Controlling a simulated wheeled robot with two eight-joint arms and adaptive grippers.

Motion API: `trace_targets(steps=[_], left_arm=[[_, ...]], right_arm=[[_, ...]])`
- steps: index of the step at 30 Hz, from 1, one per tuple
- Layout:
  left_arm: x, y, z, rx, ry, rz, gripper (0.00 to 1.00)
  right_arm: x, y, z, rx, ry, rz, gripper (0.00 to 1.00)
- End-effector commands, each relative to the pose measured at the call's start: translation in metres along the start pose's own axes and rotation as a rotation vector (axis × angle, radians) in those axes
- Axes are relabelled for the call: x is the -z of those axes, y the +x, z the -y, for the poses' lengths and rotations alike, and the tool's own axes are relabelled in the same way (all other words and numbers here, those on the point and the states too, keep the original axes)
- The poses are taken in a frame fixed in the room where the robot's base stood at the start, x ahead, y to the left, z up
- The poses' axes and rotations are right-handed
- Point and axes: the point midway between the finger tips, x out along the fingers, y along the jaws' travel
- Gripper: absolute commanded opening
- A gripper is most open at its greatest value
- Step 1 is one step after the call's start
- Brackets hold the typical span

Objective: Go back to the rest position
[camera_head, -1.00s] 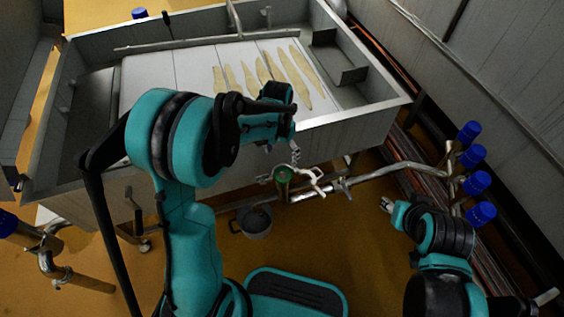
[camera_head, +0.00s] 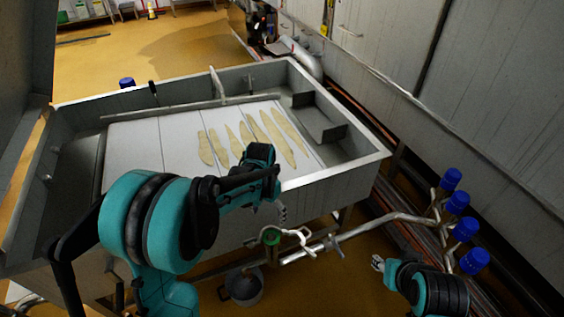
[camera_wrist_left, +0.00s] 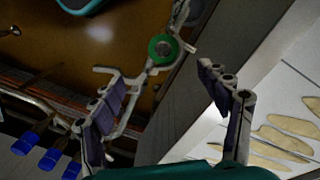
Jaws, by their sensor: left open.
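My left arm comes in from the left in the head view, in front of the steel vat (camera_head: 335,182). Its gripper (camera_head: 281,212) hangs by the vat's front wall and is mostly hidden behind the wrist. In the left wrist view the two fingers (camera_wrist_left: 165,98) stand wide apart with nothing between them. A green-centred valve (camera_wrist_left: 163,49) shows beyond them, and it also shows in the head view (camera_head: 271,236). My right gripper (camera_head: 378,263) is small at the lower right, above the floor, clear of the pipes; its jaws are too small to judge.
Several flat yellowish pieces (camera_head: 262,135) lie on the white boards (camera_head: 130,140) in the vat. Pipes with blue caps (camera_head: 457,202) stand at the right, near my right arm. A bucket (camera_head: 243,286) stands on the floor below. Open floor (camera_head: 180,45) lies behind the vat.

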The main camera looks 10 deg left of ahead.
Motion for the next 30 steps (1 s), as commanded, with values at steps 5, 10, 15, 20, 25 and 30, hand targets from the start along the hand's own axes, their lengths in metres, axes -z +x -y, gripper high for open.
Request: trace_targets(steps=[5, 10, 15, 20, 25, 30], left_arm=[[-0.001, -0.003, 0.000, 0.002, -0.002, -0.004, 0.76], [-0.017, -0.031, -0.004, 0.024, -0.035, -0.064, 0.76], [-0.050, -0.075, -0.011, 0.064, -0.101, -0.190, 0.76], [-0.086, -0.104, -0.019, 0.097, -0.165, -0.319, 0.76], [-0.123, -0.119, -0.027, 0.124, -0.228, -0.456, 0.76], [-0.149, -0.121, -0.033, 0.139, -0.275, -0.562, 0.76]], right_arm=[[0.000, 0.000, 0.000, 0.000, 0.000, 0.000, 0.40], [0.000, 0.000, 0.000, 0.000, 0.000, 0.000, 0.40], [0.000, 0.000, 0.000, 0.000, 0.000, 0.000, 0.40], [0.000, 0.000, 0.000, 0.000, 0.000, 0.000, 0.40], [0.000, 0.000, 0.000, 0.000, 0.000, 0.000, 0.40], [0.000, 0.000, 0.000, 0.000, 0.000, 0.000, 0.40]])
